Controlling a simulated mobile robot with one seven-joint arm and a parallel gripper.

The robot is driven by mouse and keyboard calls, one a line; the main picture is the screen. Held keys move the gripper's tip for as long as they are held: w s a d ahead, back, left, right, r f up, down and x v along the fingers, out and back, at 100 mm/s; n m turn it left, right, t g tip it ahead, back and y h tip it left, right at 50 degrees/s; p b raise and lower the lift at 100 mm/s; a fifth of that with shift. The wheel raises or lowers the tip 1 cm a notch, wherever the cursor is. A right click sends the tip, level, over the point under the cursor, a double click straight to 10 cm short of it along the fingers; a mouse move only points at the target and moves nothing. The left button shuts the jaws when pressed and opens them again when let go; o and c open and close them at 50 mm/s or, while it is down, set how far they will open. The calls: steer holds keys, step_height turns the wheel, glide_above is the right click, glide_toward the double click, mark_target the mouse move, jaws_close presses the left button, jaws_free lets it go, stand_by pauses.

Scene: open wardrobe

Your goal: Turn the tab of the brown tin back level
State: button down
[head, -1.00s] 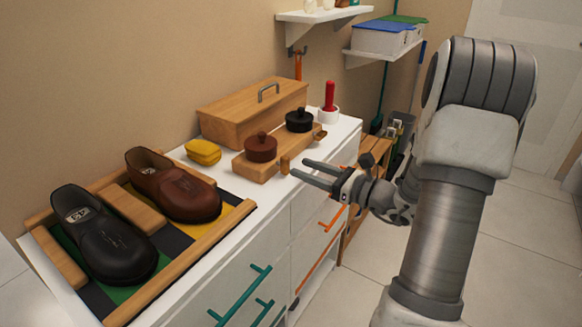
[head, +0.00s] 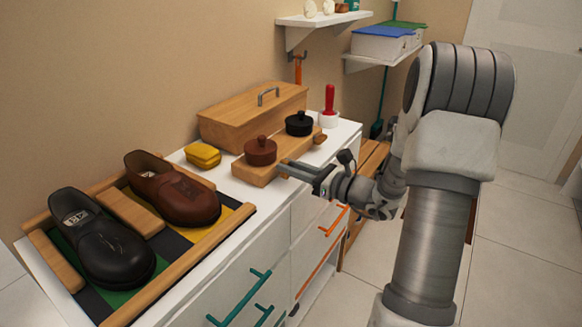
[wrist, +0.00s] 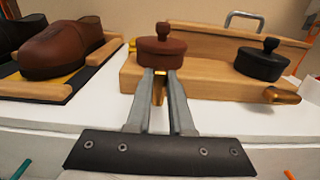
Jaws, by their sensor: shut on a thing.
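The brown tin (head: 260,150) with its knobbed lid sits in the wooden block (head: 258,175); it also shows at the middle of the wrist view (wrist: 161,48). Its tab (wrist: 159,88), brass-coloured, points down from the block's front face between my two fingers. My gripper (head: 284,168) is shut on this tab, its fingers reaching in from the front right; they also show in the wrist view (wrist: 160,84). In the head view the fingers hide most of the tab. The black tin (head: 299,124) stands beside it; its tab (wrist: 281,96) sticks out sideways, roughly level.
A wooden box (head: 250,115) with a metal handle stands behind the block. A yellow sponge-like thing (head: 203,155) lies to the left. A shoe tray (head: 175,268) holds a brown and a black shoe. A red-handled tool (head: 330,105) stands at the right.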

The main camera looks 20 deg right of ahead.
steer(key=shift+f, duration=0.1)
stand_by(0.3)
steer(key=n+b, duration=0.4)
steer(key=shift+s+a+f+b, duration=0.15)
steer(key=shift+a+f+b, duration=0.05)
steer(key=shift+f+b, duration=0.1)
steer(key=n+b, duration=0.3)
steer(key=n, duration=0.2)
steer(key=shift+s+a+b, duration=0.15)
steer(key=shift+b, duration=0.2)
steer(key=n, duration=0.4)
steer(key=shift+a, duration=0.15)
steer(key=shift+s+f+n, duration=0.1)
steer(key=shift+f+n, duration=0.05)
steer(key=shift+n, duration=1.05)
steer(key=shift+f+n, duration=0.15)
steer(key=shift+n, duration=1.05)
steer(key=c, duration=0.8)
jaws_free()
